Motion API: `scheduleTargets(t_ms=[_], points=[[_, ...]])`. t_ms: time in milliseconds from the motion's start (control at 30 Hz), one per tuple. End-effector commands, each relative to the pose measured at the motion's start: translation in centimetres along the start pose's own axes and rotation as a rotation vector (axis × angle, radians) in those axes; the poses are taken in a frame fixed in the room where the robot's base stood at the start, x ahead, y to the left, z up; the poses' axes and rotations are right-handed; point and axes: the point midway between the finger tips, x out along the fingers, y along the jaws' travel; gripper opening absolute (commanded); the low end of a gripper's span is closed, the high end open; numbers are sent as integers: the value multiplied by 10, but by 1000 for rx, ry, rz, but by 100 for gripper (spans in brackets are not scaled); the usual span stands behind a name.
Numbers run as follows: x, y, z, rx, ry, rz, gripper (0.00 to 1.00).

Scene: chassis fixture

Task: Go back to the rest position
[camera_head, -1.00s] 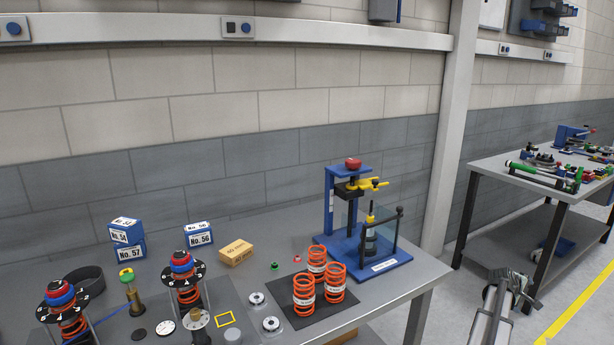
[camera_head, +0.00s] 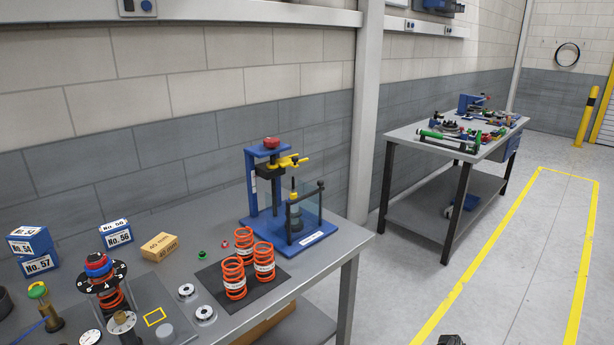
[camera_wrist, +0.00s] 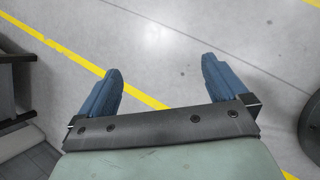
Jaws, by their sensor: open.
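My gripper (camera_wrist: 160,85) shows in the wrist view with its two blue fingers spread wide apart. In the head view only a small dark part of my arm (camera_head: 451,340) shows at the bottom edge, over the floor to the right of the workbench. The gripper is clear of both tables.
The near workbench (camera_head: 345,262) holds orange springs (camera_head: 264,262), a blue press (camera_head: 300,240), boxes (camera_head: 160,246) and a dial fixture (camera_head: 100,268). A second table (camera_head: 407,133) with tools stands behind. Yellow lines (camera_head: 470,277) mark open floor at right.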

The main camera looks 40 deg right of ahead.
Motion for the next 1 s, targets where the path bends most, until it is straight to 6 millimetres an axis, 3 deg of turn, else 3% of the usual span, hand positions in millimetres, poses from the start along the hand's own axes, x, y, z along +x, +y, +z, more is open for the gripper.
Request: scheduleTargets(t_ms=[233,567,767,1000], points=[[8,-39,-38,-35,42,-51,100],[-16,-48,-118,4,101,-82,100],[-44,-62,-188,46,146,-115,100],[-80,-93,-270,101,187,-176,100]])
